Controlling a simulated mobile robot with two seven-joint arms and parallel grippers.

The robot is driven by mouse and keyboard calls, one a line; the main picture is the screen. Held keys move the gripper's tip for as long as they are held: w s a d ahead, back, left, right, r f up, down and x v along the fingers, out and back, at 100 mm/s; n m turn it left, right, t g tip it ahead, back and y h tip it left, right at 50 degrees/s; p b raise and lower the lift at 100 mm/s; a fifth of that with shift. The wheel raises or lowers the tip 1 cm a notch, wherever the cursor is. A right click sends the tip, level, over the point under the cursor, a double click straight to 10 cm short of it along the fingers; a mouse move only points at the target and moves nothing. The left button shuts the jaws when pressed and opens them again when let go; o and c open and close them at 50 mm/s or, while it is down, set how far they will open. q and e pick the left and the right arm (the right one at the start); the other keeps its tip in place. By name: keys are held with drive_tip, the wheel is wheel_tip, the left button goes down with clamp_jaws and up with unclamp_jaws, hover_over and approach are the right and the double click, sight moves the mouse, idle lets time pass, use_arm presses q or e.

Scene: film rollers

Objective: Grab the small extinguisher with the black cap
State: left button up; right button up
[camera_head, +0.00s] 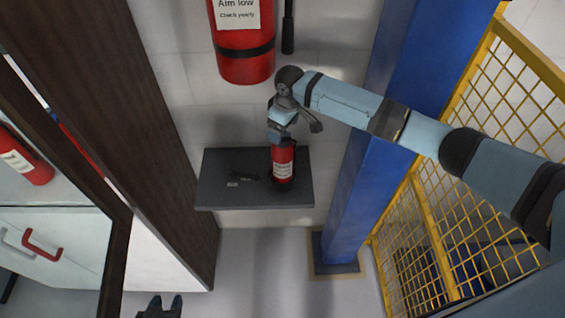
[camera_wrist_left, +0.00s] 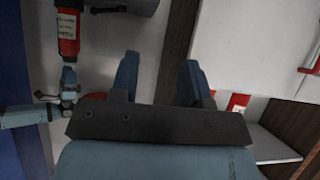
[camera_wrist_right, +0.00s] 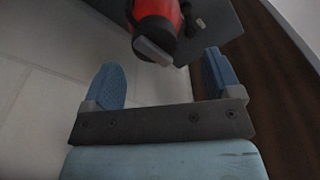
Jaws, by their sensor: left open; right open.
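A small red extinguisher (camera_head: 283,167) with a white label stands upright on a dark grey wall shelf (camera_head: 225,195). My right gripper (camera_head: 282,136) is at its top and hides its cap in the head view. In the right wrist view the extinguisher's red body (camera_wrist_right: 157,8) and dark top with a grey lever (camera_wrist_right: 152,50) lie just beyond the open fingers. The fingers are apart from it there. The left wrist view also shows the extinguisher (camera_wrist_left: 68,35). My left gripper (camera_head: 160,307) is open and empty at the bottom edge of the head view, far from the shelf.
A large red extinguisher (camera_head: 246,65) hangs on the wall above the shelf. A small dark item (camera_head: 243,177) lies on the shelf. A blue column (camera_head: 365,150) and yellow mesh fence (camera_head: 425,215) stand right. A brown wooden frame (camera_head: 165,130) and another extinguisher (camera_head: 25,160) are left.

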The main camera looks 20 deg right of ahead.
sight(283, 136)
drive_tip(key=f+b, duration=0.4)
drive_tip(key=b, duration=0.1)
drive_tip(key=shift+w+f, duration=0.2)
drive_tip(key=shift+w, duration=0.2)
drive_tip(key=shift+f+b, duration=0.2)
drive_tip(key=shift+b, duration=0.15)
drive_tip(key=shift+c, duration=0.9)
clamp_jaws()
drive_tip(key=shift+w+r, duration=0.1)
drive_tip(key=shift+r, duration=0.05)
